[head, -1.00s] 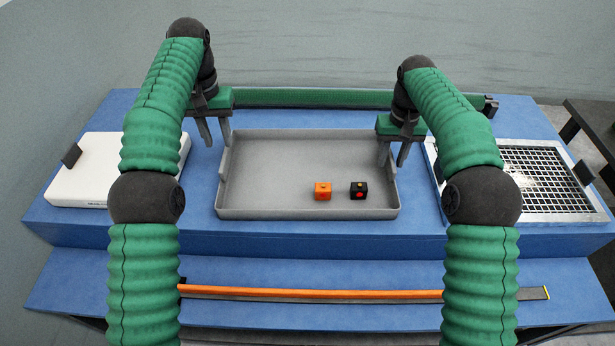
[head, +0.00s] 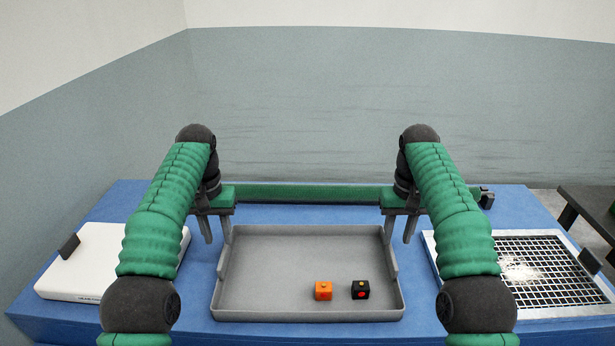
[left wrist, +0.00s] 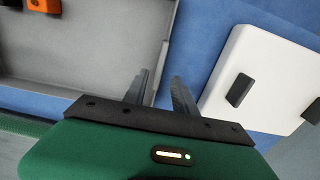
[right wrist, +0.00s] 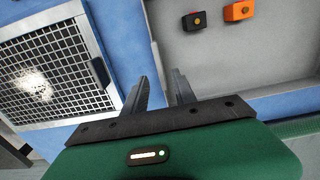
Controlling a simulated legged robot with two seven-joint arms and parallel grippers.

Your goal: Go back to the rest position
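My left gripper (head: 217,228) hangs over the left edge of the grey tray, its fingers apart and empty; it also shows in the left wrist view (left wrist: 160,90). My right gripper (head: 400,228) hangs over the tray's right edge, fingers apart and empty; it also shows in the right wrist view (right wrist: 158,92). The grey tray (head: 290,246) lies on the blue table. In its right half sit an orange cube (head: 323,291) and a black cube (head: 360,290), side by side with a small gap. Neither gripper touches a cube.
A white flat box (head: 85,262) lies left of the tray. A framed grid with white fluff (head: 560,270) lies on the right. A long green bar (head: 310,194) runs along the back of the blue table (head: 515,212). A dark stand (head: 585,215) is beyond the right end.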

